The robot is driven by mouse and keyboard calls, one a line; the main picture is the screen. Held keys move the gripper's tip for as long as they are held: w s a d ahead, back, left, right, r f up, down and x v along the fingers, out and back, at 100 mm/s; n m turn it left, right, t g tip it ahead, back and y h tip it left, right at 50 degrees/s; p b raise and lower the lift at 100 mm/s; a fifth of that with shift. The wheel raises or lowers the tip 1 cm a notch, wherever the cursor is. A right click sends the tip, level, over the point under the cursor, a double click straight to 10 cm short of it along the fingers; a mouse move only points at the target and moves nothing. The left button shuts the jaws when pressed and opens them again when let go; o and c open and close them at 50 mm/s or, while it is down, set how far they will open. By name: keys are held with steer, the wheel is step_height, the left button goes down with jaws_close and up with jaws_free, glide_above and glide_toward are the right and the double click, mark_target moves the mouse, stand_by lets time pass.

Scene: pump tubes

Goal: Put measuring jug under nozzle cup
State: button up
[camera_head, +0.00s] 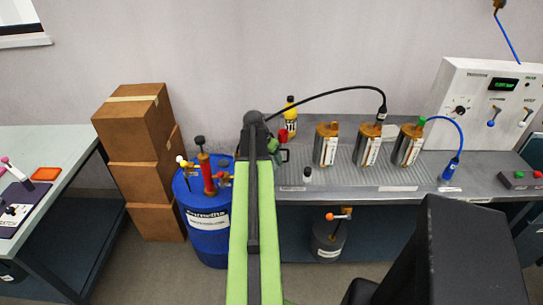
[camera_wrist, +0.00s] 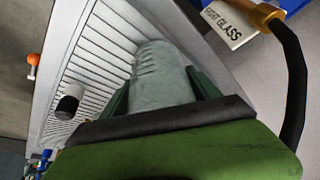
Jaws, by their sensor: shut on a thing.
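The measuring jug (camera_wrist: 158,82) is a grey, cloudy cylinder with graduation marks. It sits between the two dark green fingers of my gripper (camera_wrist: 165,92) in the wrist view, and my gripper is shut on it. The slatted bench top lies behind it; I cannot tell whether the jug touches it. In the head view my gripper (camera_head: 276,150) is at the bench's left end, mostly behind my arm, and the jug cannot be made out. I cannot identify the nozzle cup for certain. A small black-and-white piece (camera_head: 307,174) stands near the bench's front edge, also in the wrist view (camera_wrist: 69,103).
Several metal canisters (camera_head: 367,146) stand on the grey bench (camera_head: 400,180). A yellow bottle (camera_head: 290,118) is behind my gripper. A black hose (camera_head: 330,91) arches over the bench. A blue drum (camera_head: 207,225) is left of my arm.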

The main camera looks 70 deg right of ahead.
steer(key=o, duration=1.4)
steer(key=shift+f, duration=0.1)
steer(key=shift+a+r+p, duration=0.1)
steer(key=shift+r+p, duration=0.4)
steer(key=p+v, duration=1)
steer(key=v, duration=0.1)
steer(key=shift+a+r, duration=0.1)
steer(key=shift+a, duration=0.05)
